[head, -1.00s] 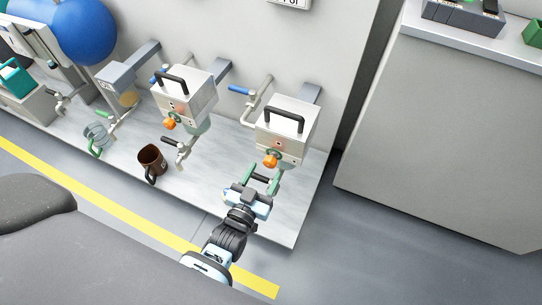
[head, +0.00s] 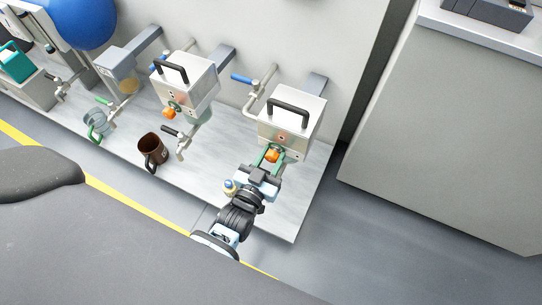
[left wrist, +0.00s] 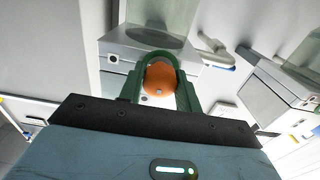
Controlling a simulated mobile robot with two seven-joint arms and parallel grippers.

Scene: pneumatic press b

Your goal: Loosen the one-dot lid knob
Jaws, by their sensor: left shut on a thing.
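The right box-shaped press unit (head: 291,117) has a black handle on its lid and an orange knob (head: 271,156) on its front. My left gripper (head: 270,154) is shut on this orange knob, with its green fingers on either side. In the left wrist view the round orange knob (left wrist: 160,79) sits between the fingertips, in front of the pale box. Small marks near the knob are too small to count as dots. My right gripper is not in view.
A second box (head: 187,84) with its own handle and orange knob (head: 169,113) stands to the left. A brown mug (head: 152,149) and a glass jug (head: 96,124) stand on the pale bench (head: 287,212). A grey cabinet (head: 440,130) is at right.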

